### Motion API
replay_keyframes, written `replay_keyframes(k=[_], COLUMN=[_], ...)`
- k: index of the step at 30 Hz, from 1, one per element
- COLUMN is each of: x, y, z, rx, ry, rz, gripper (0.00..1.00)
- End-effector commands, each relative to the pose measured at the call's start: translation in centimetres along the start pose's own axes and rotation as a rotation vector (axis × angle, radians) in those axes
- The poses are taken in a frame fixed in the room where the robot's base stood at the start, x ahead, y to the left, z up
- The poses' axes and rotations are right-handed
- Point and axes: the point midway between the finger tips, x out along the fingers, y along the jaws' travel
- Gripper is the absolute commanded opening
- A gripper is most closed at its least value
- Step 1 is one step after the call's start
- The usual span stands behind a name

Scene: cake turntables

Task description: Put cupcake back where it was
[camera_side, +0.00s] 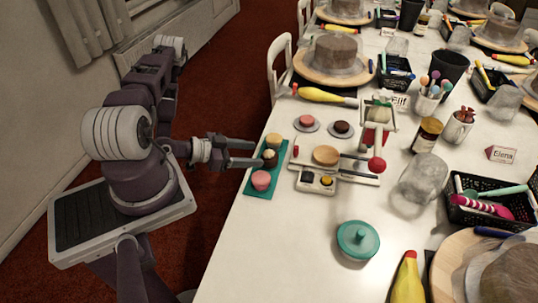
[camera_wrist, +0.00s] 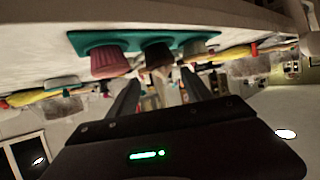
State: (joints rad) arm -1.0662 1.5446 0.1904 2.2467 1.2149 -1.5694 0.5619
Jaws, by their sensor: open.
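A green tray (camera_side: 256,193) at the near left table edge holds three cupcakes in a row. The front one is a pink cupcake (camera_side: 261,180). In the wrist view, which is upside down, the pink cupcake (camera_wrist: 108,62) and dark cupcake (camera_wrist: 158,55) hang from the tray (camera_wrist: 85,42), beyond the open fingers (camera_wrist: 163,82).
Right of the tray is a white device with a round wooden plate (camera_side: 326,155) and a red knob (camera_side: 377,165). Two saucers with a pink item (camera_side: 306,121) and a dark item (camera_side: 342,127) lie behind.

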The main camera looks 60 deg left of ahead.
Motion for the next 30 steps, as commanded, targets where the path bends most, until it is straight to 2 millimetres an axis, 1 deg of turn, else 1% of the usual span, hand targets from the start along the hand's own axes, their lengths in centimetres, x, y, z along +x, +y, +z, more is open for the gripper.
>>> replay_keyframes(k=[1,3,5,8,11,12,14,16,17,18,20,21,23,24,26,27,30], x=[-0.8,-1.6,-2.0,-1.4,0.1,0.7,1.1,0.9,0.7,0.0,-1.4,-2.7,-5.1,-7.0,-10.0,-12.1,-16.8], y=[-0.1,0.0,-0.1,-1.1,-3.6,-4.7,-6.2,-7.2,-7.2,-6.9,-5.5,-4.0,-1.0,1.5,5.5,8.2,14.0], z=[0.0,0.0,-0.1,-0.7,-2.6,-4.0,-6.7,-10.8,-12.8,-15.6,-19.6,-22.1,-25.1,-26.7,-28.2,-28.7,-28.4], rx=[-0.001,0.000,0.005,0.073,0.206,0.258,0.319,0.360,0.369,0.368,0.340,0.309,0.246,0.195,0.111,0.058,-0.049], ry=[0.000,0.000,-0.003,-0.071,-0.233,-0.306,-0.408,-0.505,-0.539,-0.575,-0.612,-0.625,-0.633,-0.633,-0.633,-0.633,-0.645], rz=[-0.003,-0.001,0.002,0.017,0.020,0.005,-0.039,-0.111,-0.146,-0.196,-0.266,-0.304,-0.343,-0.354,-0.347,-0.328,-0.252], gripper=[0.58,0.58,0.58,0.58,0.58,0.58,0.58,0.58,0.58,0.58,0.58,0.58,0.58,0.58,0.58,0.58,0.58])
